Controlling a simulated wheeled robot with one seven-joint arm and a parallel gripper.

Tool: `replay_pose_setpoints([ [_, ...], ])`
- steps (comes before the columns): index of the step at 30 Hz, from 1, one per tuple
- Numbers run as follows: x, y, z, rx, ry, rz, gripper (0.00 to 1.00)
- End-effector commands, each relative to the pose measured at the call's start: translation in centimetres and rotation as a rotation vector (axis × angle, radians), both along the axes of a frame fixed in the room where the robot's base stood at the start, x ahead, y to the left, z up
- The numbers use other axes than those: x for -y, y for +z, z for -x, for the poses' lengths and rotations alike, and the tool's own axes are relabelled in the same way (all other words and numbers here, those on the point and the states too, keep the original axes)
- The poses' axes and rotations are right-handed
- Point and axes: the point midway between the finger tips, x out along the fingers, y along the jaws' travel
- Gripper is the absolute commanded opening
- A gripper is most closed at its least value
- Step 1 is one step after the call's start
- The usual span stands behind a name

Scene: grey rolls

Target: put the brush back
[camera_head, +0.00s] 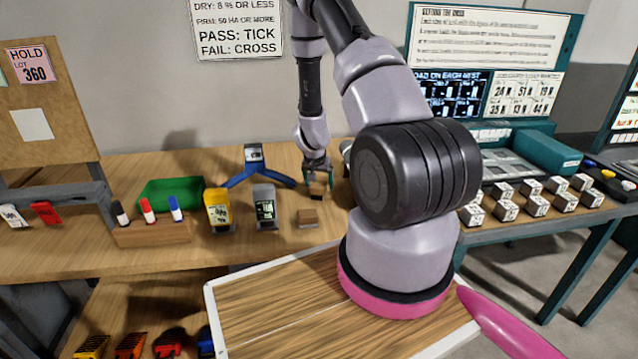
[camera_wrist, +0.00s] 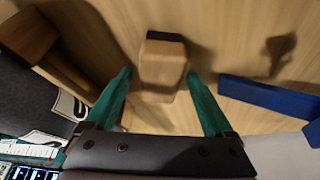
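A small wooden block with a black end (camera_wrist: 163,65) stands on the bench between my fingers in the wrist view. It looks like the brush, though I cannot see bristles clearly. My gripper (camera_head: 318,180) is open around it, with a narrow gap between the block and each teal finger; the fingers also show in the wrist view (camera_wrist: 160,78). I cannot make out an empty place for a brush.
A blue stand (camera_head: 255,172) is just left of my gripper; its leg (camera_wrist: 270,97) is close in the wrist view. A wooden object (camera_wrist: 30,38) flanks the other finger.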

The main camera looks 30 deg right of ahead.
Motion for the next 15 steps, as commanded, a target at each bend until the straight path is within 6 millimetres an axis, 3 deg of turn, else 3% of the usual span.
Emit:
replay_pose_setpoints([
  [8,-0.1,0.3,0.0,0.001,0.000,0.000,0.87],
  [15,-1.0,3.7,0.9,0.005,0.003,0.002,0.87],
])
